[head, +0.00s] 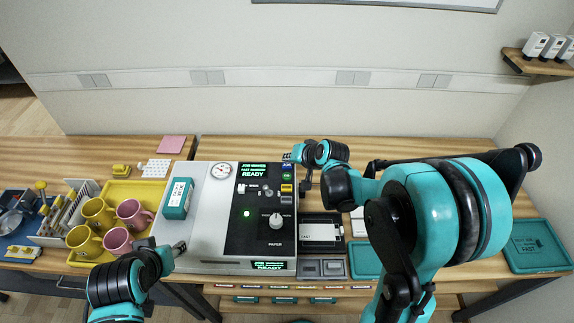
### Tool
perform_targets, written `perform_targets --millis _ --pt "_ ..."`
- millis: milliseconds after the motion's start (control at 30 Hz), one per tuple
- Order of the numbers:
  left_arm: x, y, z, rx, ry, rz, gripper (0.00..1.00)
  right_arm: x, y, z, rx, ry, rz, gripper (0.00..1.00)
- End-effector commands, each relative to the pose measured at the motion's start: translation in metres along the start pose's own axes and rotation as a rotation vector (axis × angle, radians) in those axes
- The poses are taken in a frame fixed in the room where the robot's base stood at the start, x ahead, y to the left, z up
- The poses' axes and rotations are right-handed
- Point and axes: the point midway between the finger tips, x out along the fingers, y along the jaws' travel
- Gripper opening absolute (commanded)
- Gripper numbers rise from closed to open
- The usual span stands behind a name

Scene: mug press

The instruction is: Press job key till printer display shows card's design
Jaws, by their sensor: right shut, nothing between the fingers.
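The printer (196,230) is a large grey machine with a black control panel (240,222) in the middle of the table. Its display (254,170) at the top of the panel has green lines; the last reads READY, the smaller ones are hard to read. The blue job key (287,167) is at the panel's upper right, above other coloured keys. My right gripper (289,157) is shut and empty, its tips just behind the key; contact cannot be told. My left gripper (179,248) is by the printer's front left; its jaws are unclear. I cannot tell which card is meant.
A yellow tray (121,190) holds yellow and pink mugs at the left. A teal box (177,198) stands on the printer. A pink sheet (171,144) lies at the back. A teal tray (540,247) is at the far right. My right arm covers the table right of the printer.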

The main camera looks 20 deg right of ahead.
Motion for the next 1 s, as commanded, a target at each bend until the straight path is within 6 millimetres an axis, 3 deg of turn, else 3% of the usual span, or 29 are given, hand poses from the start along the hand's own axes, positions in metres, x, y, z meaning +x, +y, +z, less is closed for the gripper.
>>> perform_targets --millis 1000 --pt "0.0074 0.0000 0.0054 0.000 0.000 0.000 0.42 0.0063 0.0047 0.0047 0.000 0.000 0.000 0.00"
